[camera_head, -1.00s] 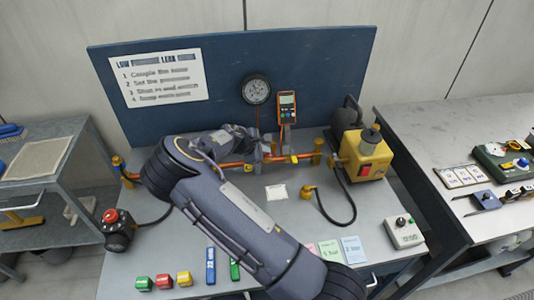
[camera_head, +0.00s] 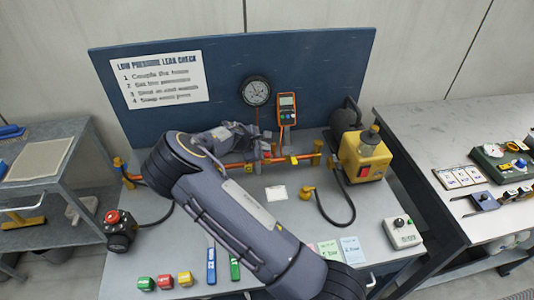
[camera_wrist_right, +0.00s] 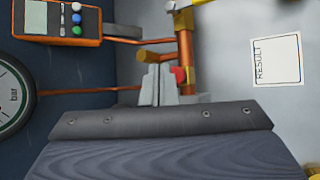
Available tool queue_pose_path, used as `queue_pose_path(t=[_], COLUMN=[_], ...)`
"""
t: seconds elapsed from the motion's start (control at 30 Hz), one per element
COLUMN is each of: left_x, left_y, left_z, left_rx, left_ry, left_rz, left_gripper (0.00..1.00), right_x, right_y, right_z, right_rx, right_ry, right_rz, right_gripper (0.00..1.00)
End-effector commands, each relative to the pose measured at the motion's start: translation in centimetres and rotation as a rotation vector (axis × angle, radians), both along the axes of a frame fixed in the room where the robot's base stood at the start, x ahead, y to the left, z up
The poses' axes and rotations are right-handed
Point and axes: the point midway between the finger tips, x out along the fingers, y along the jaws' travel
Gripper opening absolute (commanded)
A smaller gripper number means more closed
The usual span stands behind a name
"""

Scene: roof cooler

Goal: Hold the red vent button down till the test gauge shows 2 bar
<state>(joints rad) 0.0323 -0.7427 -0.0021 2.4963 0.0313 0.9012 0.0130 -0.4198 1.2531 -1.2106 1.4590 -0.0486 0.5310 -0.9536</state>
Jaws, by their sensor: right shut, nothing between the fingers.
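My right gripper (camera_head: 268,148) is shut and empty at the copper pipe in front of the blue panel. In the right wrist view its fingertips (camera_wrist_right: 158,84) are together beside a small red button (camera_wrist_right: 180,76) on the pipe fitting. The fingers partly cover the button; I cannot tell whether they touch or press it. A round dial gauge (camera_head: 256,91) hangs on the panel, and its "bar" face (camera_wrist_right: 10,97) is cut off in the wrist view. Its needle is too small to read. An orange handheld meter (camera_head: 287,107) hangs right of it. My left gripper is not in view.
A yellow pump unit (camera_head: 365,155) stands right of the pipe. A black box with a red knob (camera_head: 113,217) sits at the bench's left edge. A white result card (camera_head: 276,193) and a grey control box (camera_head: 403,233) lie nearer the front. Colored blocks and tags lie along the front.

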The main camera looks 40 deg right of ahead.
Motion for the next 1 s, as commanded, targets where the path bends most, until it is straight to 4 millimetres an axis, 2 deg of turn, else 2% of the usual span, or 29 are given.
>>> queue_pose_path(t=[0.27, 0.73, 1.0], left_x=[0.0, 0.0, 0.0], left_y=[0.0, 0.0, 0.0], left_z=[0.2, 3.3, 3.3], left_rx=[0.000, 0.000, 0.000], left_ry=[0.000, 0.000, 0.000], left_rz=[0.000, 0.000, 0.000], left_gripper=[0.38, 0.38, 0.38], right_x=[0.0, 0.0, 0.0], right_y=[0.0, 0.0, 0.0], right_z=[0.3, 4.8, 5.0], right_rx=[-0.001, 0.000, -0.001], right_ry=[-0.001, -0.002, -0.001], right_rz=[0.000, 0.000, 0.001], right_gripper=[0.00, 0.00, 0.00])
